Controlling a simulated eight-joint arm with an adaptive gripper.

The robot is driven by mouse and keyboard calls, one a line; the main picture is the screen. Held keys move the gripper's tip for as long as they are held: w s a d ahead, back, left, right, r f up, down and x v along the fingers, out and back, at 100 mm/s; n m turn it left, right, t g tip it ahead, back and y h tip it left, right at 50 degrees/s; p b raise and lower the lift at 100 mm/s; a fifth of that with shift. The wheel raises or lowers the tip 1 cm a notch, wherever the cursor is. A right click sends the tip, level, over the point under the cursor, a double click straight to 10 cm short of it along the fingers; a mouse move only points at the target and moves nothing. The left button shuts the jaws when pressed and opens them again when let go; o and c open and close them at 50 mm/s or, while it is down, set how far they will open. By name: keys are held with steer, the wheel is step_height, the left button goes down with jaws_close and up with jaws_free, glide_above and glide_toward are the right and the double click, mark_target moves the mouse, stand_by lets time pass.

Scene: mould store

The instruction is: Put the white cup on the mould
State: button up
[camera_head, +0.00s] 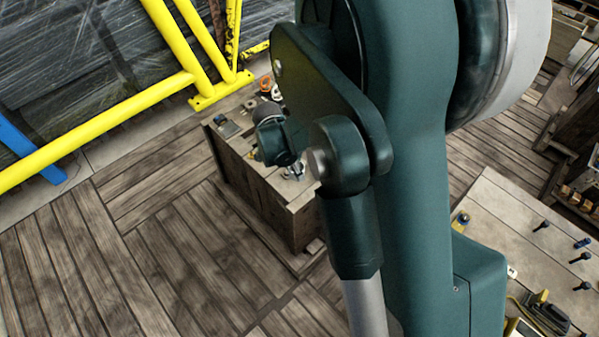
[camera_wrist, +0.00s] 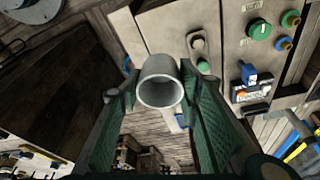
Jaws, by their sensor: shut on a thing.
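In the wrist view the white cup (camera_wrist: 160,92) is between the two green-padded fingers of my gripper (camera_wrist: 158,86), and the gripper is shut on it. The cup's round open end faces the camera. In the head view my gripper (camera_head: 276,142) is above the top of a wooden crate-like block, partly behind my own arm. The cup cannot be made out clearly there. I cannot tell for sure which thing is the mould.
The wooden block (camera_head: 262,205) carries small items, among them an orange one (camera_head: 277,66). A pale bench (camera_head: 510,225) with bolts and tools stands at the right. A yellow frame (camera_head: 100,125) stands at upper left. The plank floor (camera_head: 120,270) at lower left is clear.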

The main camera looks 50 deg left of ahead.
glide_above(299, 187)
steer(key=s, duration=0.1)
steer(key=shift+a+f+b, duration=0.1)
steer(key=shift+f+b, duration=0.35)
steer(key=shift+f, duration=2.1)
steer(key=shift+f, duration=0.1)
steer(key=shift+f+b, duration=0.4)
steer(key=shift+f, duration=1.35)
steer(key=shift+f, duration=0.15)
steer(key=o, duration=0.4)
steer(key=shift+o, duration=0.8)
steer(key=shift+r, duration=0.25)
steer(key=p+v, duration=0.2)
steer(key=v, duration=1)
